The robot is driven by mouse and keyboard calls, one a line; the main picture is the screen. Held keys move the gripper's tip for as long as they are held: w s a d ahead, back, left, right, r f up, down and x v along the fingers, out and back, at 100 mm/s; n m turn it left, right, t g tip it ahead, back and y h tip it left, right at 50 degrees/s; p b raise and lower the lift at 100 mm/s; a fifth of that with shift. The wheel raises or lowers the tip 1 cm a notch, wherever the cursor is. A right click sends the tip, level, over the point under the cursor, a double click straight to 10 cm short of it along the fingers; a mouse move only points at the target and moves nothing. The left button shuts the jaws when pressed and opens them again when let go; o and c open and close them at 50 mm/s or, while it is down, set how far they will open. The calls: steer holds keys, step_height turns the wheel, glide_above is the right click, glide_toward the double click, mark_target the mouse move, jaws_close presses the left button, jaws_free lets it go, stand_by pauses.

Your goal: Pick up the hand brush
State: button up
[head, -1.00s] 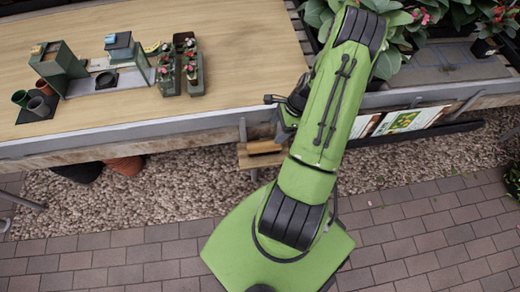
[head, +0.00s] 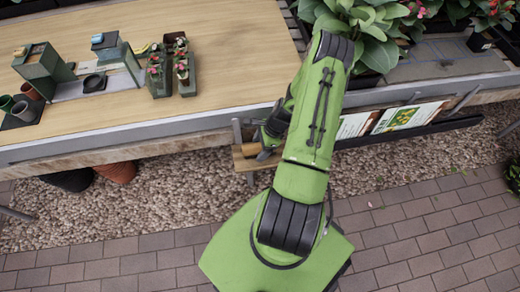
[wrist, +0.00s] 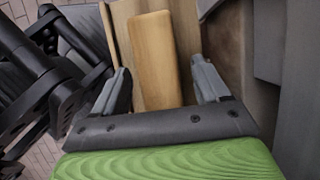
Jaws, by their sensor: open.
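The hand brush (head: 249,148) appears as a light wooden block lying on a small wooden shelf (head: 240,162) at the table's front edge. In the wrist view the brush (wrist: 155,50) lies lengthwise between my two fingers, with its lower end hidden behind the gripper body. My gripper (wrist: 160,66) is open, one finger on each side of the brush, with a visible gap on both sides. In the head view my gripper (head: 264,150) is at the right end of the shelf, partly covering it. Any bristles are not visible.
The long wooden table (head: 230,60) carries planters (head: 160,75) and a green-grey station (head: 45,70) at left. Leafy plants (head: 370,35) stand at the back right. A picture panel (head: 410,115) is right of my arm. Gravel (head: 180,200) lies below.

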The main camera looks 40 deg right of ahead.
mark_target(260, 146)
steer(key=shift+f, duration=0.25)
steer(key=c, duration=1.2)
step_height(260, 146, up, 18)
steer(key=p, duration=0.5)
steer(key=shift+r, duration=0.25)
